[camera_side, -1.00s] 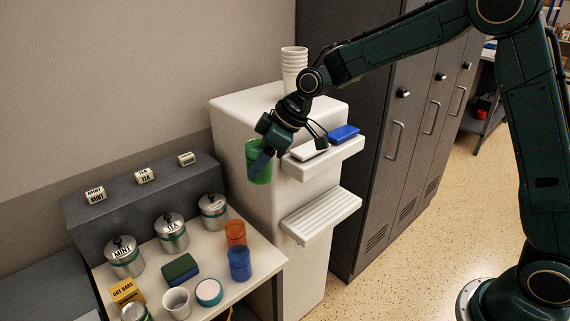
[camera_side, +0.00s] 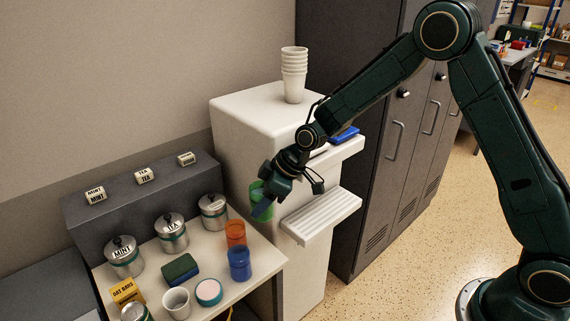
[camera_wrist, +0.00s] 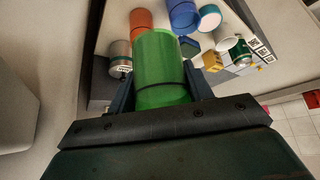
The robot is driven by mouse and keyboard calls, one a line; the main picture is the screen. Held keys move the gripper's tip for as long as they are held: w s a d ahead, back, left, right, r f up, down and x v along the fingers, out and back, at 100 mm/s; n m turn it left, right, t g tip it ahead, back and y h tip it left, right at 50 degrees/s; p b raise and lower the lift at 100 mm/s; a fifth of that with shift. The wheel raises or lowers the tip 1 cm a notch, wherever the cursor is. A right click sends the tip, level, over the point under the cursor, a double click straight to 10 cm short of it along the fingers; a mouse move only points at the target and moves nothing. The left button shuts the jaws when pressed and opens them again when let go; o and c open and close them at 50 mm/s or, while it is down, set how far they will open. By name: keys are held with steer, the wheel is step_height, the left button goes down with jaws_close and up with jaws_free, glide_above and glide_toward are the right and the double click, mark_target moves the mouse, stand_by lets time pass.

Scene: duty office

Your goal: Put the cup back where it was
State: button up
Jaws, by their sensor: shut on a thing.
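My gripper (camera_side: 262,207) is shut on a green cup (camera_side: 256,191), partly hidden behind the jaws in the side view. The cup is in the air beside the white dispenser, above and beyond the back right corner of the table. In the wrist view the green cup (camera_wrist: 160,65) sits between both fingers of my gripper (camera_wrist: 160,88). An orange cup (camera_side: 236,233) and a blue cup (camera_side: 240,264) stand upright near the right edge of the table (camera_side: 262,272). A white cup (camera_side: 176,303) stands near the front.
The white dispenser (camera_side: 240,112) has a ribbed lower shelf (camera_side: 318,215) close to my gripper and stacked cups (camera_side: 294,75) on top. Lidded canisters (camera_side: 172,234), a green sponge (camera_side: 180,269), a round tin (camera_side: 209,292) and a yellow box (camera_side: 126,291) crowd the table. Dark lockers (camera_side: 400,150) stand right.

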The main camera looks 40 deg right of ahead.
step_height(320, 180, down, 13)
steer(key=shift+r, duration=0.2)
steer(key=shift+f, duration=1.9)
steer(key=shift+f, duration=0.15)
steer(key=o, duration=1.2)
steer(key=shift+c, duration=0.2)
steer(key=v, duration=0.7)
steer(key=shift+r, duration=0.35)
steer(key=shift+d, duration=0.1)
